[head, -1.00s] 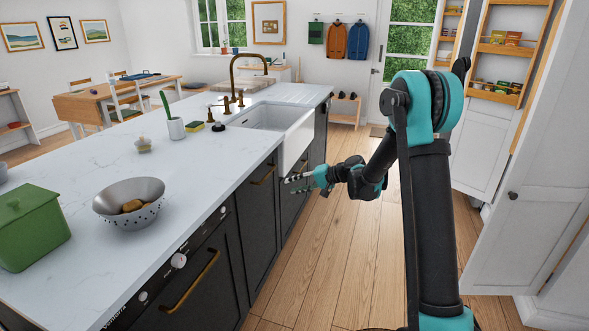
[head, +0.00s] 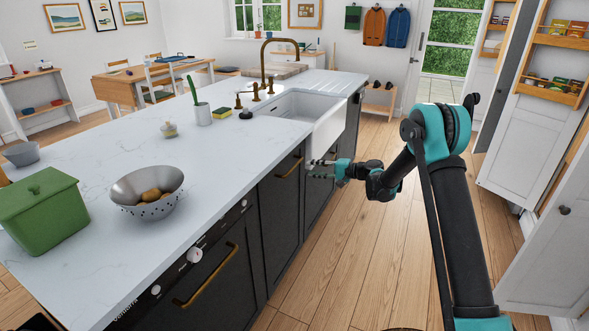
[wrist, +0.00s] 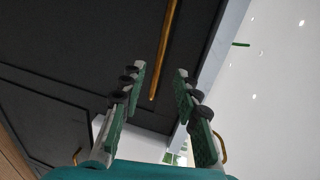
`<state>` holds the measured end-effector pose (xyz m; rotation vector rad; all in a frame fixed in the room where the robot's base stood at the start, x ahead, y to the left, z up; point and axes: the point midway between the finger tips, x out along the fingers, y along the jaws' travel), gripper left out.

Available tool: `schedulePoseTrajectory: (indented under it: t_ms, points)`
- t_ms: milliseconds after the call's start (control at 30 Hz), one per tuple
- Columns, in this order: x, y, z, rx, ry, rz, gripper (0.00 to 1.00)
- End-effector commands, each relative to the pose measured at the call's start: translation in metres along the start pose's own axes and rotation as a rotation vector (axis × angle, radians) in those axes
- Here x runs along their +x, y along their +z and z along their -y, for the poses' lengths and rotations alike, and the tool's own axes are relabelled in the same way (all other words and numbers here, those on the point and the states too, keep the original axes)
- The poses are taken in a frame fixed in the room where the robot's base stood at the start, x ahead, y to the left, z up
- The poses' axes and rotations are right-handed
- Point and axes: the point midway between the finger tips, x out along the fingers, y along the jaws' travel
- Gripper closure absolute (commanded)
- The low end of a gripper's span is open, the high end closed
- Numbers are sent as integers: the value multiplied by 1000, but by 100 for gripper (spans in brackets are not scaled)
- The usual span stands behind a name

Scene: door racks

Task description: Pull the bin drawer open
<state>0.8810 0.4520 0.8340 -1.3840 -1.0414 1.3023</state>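The dark island front has panels with brass handles. One dark panel below the sink's near end carries a brass handle (head: 290,167); I cannot tell from any label which front is the bin drawer. My gripper (head: 312,168) is beside the island, close to the right of that handle in the head view. In the wrist view my gripper (wrist: 160,82) is open, its two green-padded fingers apart. A brass bar handle (wrist: 166,45) on a dark front (wrist: 90,40) shows ahead, its lower end between the fingertips. Contact cannot be told. The front looks closed.
The white countertop (head: 110,170) holds a green bin (head: 40,215), a colander (head: 147,190) and a sink (head: 290,105). An oven handle (head: 205,280) sticks out nearer me. A white door (head: 555,240) stands at the right. Wooden floor (head: 350,250) is free along the island.

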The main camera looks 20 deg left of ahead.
Motion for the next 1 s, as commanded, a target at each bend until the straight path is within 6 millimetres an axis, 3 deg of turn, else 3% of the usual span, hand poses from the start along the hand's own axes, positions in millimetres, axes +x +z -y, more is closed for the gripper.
schedulePoseTrajectory:
  t_ms: [300,500,933,1000]
  points:
    - [62,0,0,-1,0,1,68]
    - [87,0,0,0,0,0,68]
    - [96,0,0,0,0,-1,68]
    - [96,0,0,-1,0,-1,76]
